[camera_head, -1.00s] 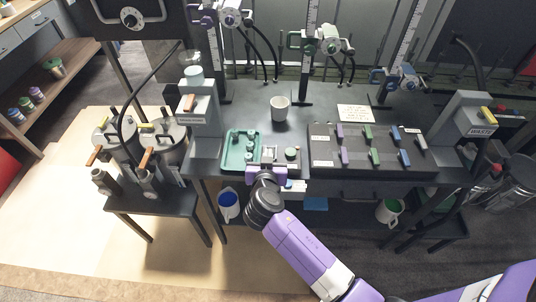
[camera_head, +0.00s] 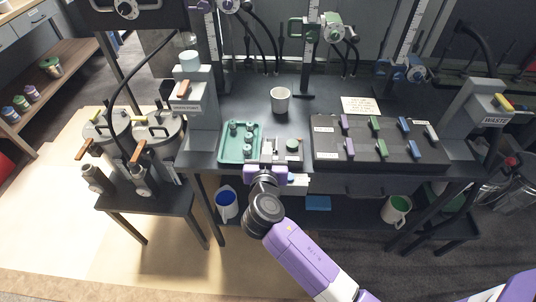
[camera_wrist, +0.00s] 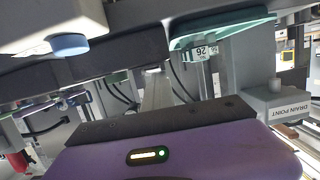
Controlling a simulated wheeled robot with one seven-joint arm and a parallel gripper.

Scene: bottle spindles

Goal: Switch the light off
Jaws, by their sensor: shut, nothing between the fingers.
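My gripper (camera_head: 268,147) is at the front edge of the workbench, beside the teal tray, with its fingers together and empty. A white box with a blue button (camera_wrist: 68,44) hangs under the bench edge at the upper left of the wrist view. In the head view a pale box (camera_head: 298,183) shows just right of my gripper, partly hidden by it. I see no gap between my gripper and this box clearly enough to judge contact. No label marks any control as the light switch. The workbench top looks dark grey and dimly lit.
A black panel (camera_head: 380,150) with coloured handles lies further right.

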